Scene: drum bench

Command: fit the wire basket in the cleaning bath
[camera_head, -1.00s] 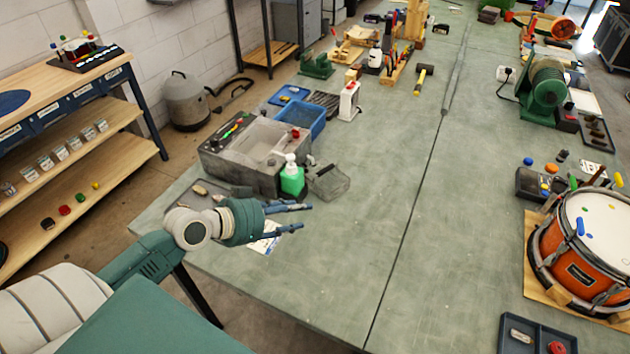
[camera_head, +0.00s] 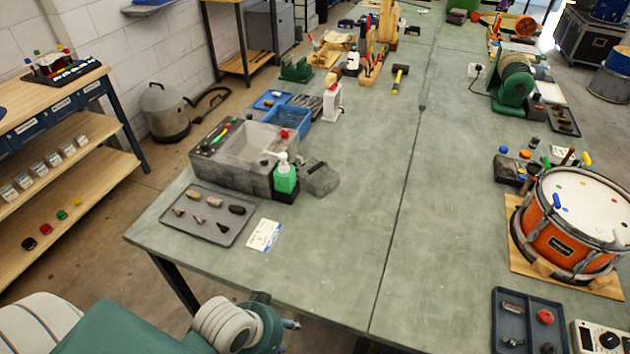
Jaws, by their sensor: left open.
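The cleaning bath (camera_head: 228,174) is a grey rectangular tank on the left part of the bench, with its open basin facing up. The wire basket (camera_head: 321,181) is a small grey mesh box standing on the bench just right of the bath, apart from my gripper. My left gripper (camera_head: 290,324) is low in the picture, off the bench's front edge and well below the basket. Only a bluish finger part shows past the wrist; it is open and holds nothing that I can see. My right gripper is out of view.
A green pump bottle (camera_head: 285,177) stands between bath and basket. A tray of small parts (camera_head: 198,226) and a white card (camera_head: 263,235) lie in front of the bath. A blue bin (camera_head: 288,122) is behind it. The bench middle is clear; an orange drum (camera_head: 562,243) stands right.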

